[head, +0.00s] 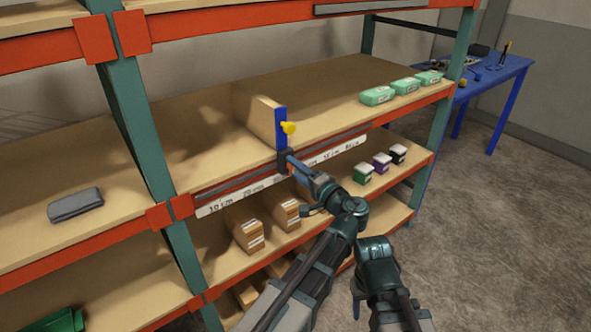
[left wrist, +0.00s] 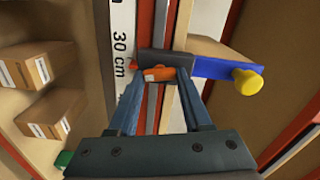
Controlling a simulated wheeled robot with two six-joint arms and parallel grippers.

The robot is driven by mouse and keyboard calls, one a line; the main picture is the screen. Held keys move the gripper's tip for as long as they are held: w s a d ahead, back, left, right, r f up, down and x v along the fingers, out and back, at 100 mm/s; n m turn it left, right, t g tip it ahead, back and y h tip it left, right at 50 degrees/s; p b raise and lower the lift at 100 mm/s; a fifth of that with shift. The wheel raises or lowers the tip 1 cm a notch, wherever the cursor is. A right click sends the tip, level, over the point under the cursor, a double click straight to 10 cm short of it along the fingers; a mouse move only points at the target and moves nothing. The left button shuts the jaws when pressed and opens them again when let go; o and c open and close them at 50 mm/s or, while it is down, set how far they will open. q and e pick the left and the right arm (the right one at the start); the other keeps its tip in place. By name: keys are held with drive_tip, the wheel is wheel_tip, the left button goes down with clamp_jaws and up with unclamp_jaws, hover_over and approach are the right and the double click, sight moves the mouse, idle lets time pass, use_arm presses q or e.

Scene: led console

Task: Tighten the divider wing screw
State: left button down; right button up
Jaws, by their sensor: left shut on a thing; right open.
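The divider is a wooden panel (head: 256,114) with a blue front upright (head: 281,126), standing on the middle shelf. A yellow knob (head: 289,128) sticks out of the upright; it also shows in the left wrist view (left wrist: 249,82). A dark clamp block (left wrist: 166,58) sits at the shelf's front rail, beside the 30 cm mark. The orange wing screw (left wrist: 158,74) is at this block. My left gripper (head: 290,162) is at the block, with its fingers shut on the wing screw. In the head view, the gripper hides the screw. My right arm shows low in the head view; its fingertips cannot be made out.
A white scale strip (head: 235,199) runs along the shelf edge. Green boxes (head: 378,95) stand at the right on the shelf. A grey case (head: 76,205) lies at the left. A blue table (head: 497,72) stands beyond.

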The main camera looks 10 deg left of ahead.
use_arm(q)
drive_tip(key=shift+s+d+f+m, duration=0.1)
drive_tip(key=shift+f+m, duration=0.05)
drive_tip(key=shift+m, duration=2.3)
drive_tip(key=shift+f+m, duration=0.15)
drive_tip(key=shift+m, duration=2.3)
drive_tip(key=shift+c, duration=1.6)
unclamp_jaws()
